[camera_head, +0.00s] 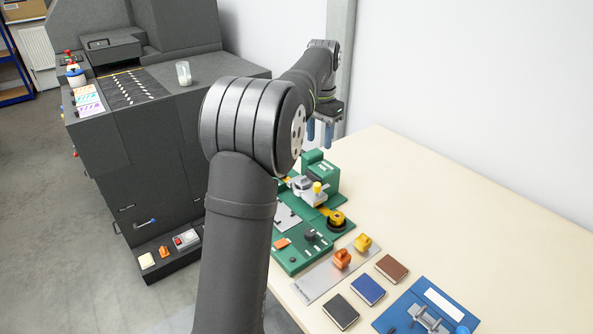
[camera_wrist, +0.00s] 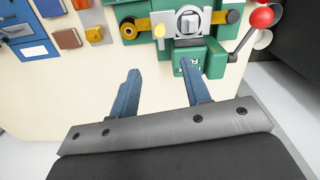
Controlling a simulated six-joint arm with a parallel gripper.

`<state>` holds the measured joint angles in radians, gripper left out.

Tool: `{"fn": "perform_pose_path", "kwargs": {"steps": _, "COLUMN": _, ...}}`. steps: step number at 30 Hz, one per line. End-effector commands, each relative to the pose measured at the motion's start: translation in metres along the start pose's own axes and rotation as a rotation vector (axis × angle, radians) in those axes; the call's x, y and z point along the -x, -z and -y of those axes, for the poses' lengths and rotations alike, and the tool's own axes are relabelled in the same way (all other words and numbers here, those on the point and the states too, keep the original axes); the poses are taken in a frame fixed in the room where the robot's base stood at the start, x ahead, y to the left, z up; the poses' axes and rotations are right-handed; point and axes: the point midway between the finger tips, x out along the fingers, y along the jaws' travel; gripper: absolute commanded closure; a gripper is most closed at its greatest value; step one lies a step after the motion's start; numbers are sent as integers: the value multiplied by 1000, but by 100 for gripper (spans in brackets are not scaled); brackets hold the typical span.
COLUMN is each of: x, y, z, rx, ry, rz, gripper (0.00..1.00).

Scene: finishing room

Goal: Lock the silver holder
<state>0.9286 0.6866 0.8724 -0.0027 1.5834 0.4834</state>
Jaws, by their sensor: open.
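The silver holder (camera_head: 309,194) sits on a green machine (camera_head: 320,172) on the table and is partly covered by my arm in the head view.
A lever with a red ball (camera_wrist: 263,17) stands beside the machine. A yellow and black roller (camera_head: 337,218) is near the holder. Orange (camera_head: 342,257) and yellow (camera_head: 363,242) pieces and several small books (camera_head: 367,289) lie nearer. The table's right side (camera_head: 480,220) is clear.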

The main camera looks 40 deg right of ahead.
Motion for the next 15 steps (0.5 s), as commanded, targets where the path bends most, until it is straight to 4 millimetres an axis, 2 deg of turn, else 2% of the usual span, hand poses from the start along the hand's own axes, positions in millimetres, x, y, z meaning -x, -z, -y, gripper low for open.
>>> {"fn": "perform_pose_path", "kwargs": {"steps": 15, "x": -111, "y": -1, "z": -1, "rx": -2, "ry": -2, "rz": 2, "gripper": 57}}
